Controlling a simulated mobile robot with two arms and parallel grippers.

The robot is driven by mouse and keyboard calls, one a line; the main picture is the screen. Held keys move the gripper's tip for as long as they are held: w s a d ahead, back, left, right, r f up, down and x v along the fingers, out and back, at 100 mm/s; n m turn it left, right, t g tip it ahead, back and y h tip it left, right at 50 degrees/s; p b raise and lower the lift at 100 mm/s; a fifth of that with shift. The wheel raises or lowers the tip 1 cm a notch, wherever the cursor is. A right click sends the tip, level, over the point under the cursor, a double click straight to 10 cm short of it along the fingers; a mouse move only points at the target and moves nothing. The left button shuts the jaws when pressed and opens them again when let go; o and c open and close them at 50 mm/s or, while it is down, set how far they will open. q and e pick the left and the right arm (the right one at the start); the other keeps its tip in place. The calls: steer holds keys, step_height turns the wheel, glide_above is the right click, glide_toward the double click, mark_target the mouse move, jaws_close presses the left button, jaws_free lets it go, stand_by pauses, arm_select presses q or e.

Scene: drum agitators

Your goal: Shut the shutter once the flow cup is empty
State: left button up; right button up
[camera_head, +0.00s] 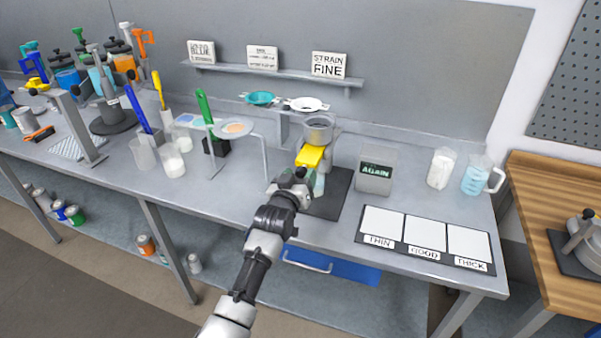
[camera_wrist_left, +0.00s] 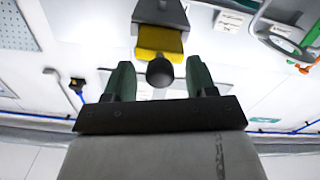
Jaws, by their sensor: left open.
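The flow cup (camera_head: 319,130) is a grey metal cup on a stand at the back of the bench. Its inside looks grey, and I cannot tell whether liquid is left in it. The yellow shutter (camera_head: 311,155) sits just below the cup, and it also shows in the wrist view (camera_wrist_left: 158,40). A dark round knob (camera_wrist_left: 160,72) is at the shutter's near end. My left gripper (camera_head: 297,174) is open, its green fingers on either side of the knob with gaps showing. A pale blue, clear shape (camera_head: 319,184) is below the shutter, partly hidden by my gripper.
A dark mat (camera_head: 334,196) lies under the stand. A container marked AGAIN (camera_head: 376,171) stands to the right, with a blue jug (camera_head: 477,175) farther right. The THIN, GOOD, THICK card (camera_head: 425,237) lies in front. A raised plate stand (camera_head: 237,128) is to the left.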

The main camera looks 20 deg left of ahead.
arm_select(q)
steer(key=shift+w, duration=0.4)
arm_select(e)
steer(key=shift+r, duration=0.1)
